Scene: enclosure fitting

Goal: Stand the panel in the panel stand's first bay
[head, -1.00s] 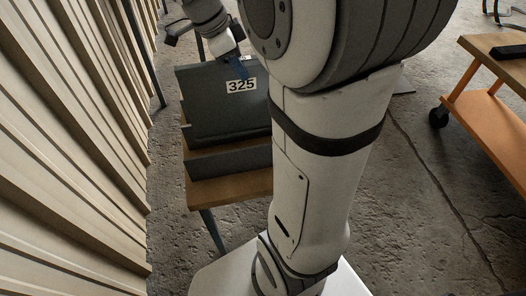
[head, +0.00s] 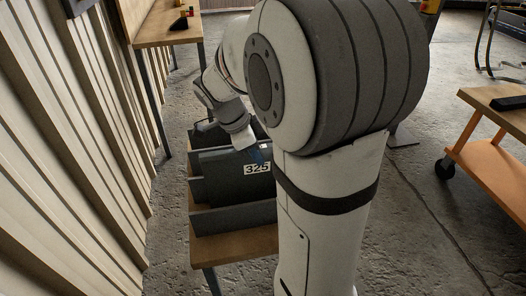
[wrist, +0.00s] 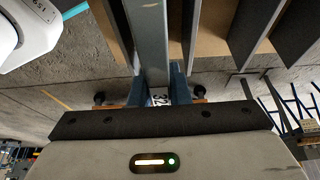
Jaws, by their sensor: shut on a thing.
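The panel (head: 222,180) is a dark grey plate with a white "325" label. It is upright among the dividers of the grey panel stand (head: 236,219), just behind the front divider, which hides its lower edge. I cannot tell whether it touches the stand's floor. My gripper (head: 257,153) has blue fingers and is shut on the panel's top edge near the label. In the wrist view the panel (wrist: 148,38) is seen edge-on between the blue fingers (wrist: 160,88), with dark dividers on both sides.
The stand sits on a wooden-topped table (head: 236,247). A corrugated wall (head: 75,160) runs along the left. Another wooden table (head: 165,27) with small items stands at the back. An orange wheeled cart (head: 495,150) is at the right. Concrete floor lies between.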

